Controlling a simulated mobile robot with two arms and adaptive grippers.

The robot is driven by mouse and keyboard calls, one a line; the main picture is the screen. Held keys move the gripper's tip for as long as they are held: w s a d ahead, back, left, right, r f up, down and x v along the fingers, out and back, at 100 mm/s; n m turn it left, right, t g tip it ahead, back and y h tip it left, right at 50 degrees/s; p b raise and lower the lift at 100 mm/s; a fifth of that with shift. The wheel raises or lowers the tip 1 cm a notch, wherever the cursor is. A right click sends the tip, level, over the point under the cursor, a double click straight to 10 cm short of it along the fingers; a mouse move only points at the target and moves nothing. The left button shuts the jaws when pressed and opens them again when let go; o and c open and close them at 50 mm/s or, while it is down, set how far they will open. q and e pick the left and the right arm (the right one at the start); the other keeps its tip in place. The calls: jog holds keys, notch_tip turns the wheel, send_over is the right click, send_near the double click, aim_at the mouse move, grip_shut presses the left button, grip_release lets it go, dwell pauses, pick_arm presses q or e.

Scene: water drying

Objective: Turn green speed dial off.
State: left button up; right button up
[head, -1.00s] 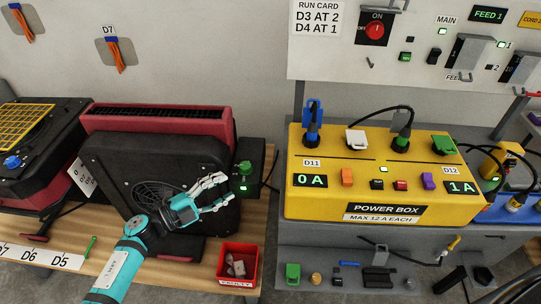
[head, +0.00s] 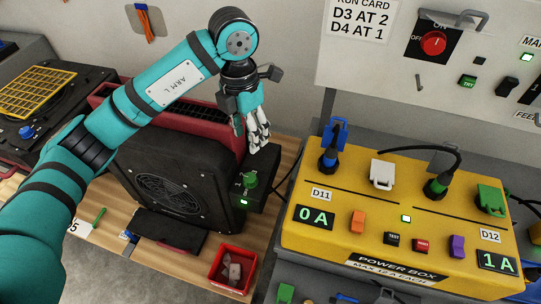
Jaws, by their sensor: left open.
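The green speed dial (head: 250,181) sits on the front of a small black control box (head: 262,196) at the right side of a black and red dryer unit (head: 170,178). A green light glows just below the dial. My left gripper (head: 257,147) points down from above, its fingertips just above the dial and close to the top of the control box. It is open, with nothing seen between the fingers. Whether a fingertip touches the box cannot be told. My right gripper is not in view.
A yellow power box (head: 330,258) with plugs and cables stands to the right. A red bin (head: 248,285) of small pieces is on the wooden bench below the dial. A dark cable runs right of the control box. The wall panel with a red knob (head: 433,43) is behind.

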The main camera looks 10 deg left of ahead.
pick_arm(q)
send_near(249, 178)
jog(key=f, duration=0.4)
jog(key=f+p, duration=0.1)
jog(key=f, duration=0.3)
jog(key=shift+s+d+f+p, duration=0.15)
jog(key=shift+d+p, duration=0.05)
jog(key=shift+p, duration=0.1)
jog(key=shift+f, duration=0.45)
jog(key=c, duration=0.9)
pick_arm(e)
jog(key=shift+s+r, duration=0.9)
